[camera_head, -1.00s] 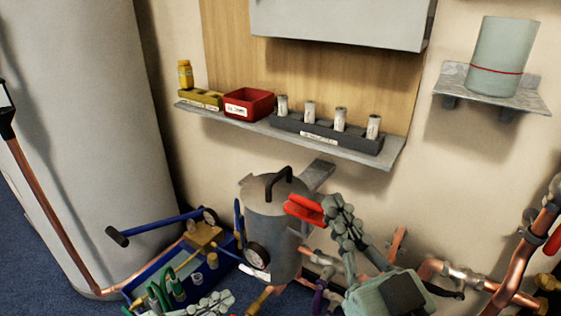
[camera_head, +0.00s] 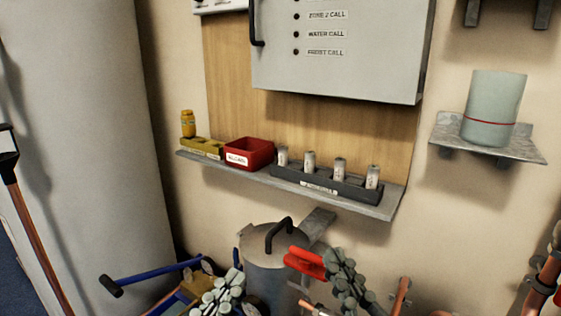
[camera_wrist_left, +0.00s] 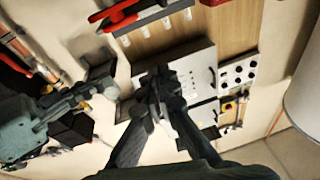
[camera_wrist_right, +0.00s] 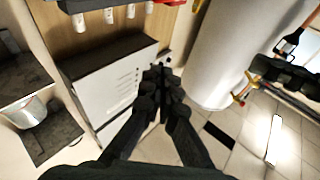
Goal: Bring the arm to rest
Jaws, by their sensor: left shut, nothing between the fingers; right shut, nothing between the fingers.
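My left gripper (camera_head: 218,292) is at the bottom of the head view, in front of the grey canister (camera_head: 268,268). In the left wrist view its fingers (camera_wrist_left: 155,85) are together and hold nothing. My right gripper (camera_head: 345,278) is at the bottom centre right of the head view, beside the canister. In the right wrist view its fingers (camera_wrist_right: 160,75) are closed with nothing between them. A red part (camera_head: 305,262) shows beside the right gripper in the head view; I cannot tell whether they touch.
A wall shelf (camera_head: 360,203) holds a yellow block (camera_head: 203,147), a red bin (camera_head: 250,154) and a dark rack (camera_head: 325,184) with several pale cylinders. A grey panel (camera_head: 350,75) hangs above. Copper pipes (camera_head: 545,280) are at lower right. A big pale cylinder (camera_head: 75,130) stands left.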

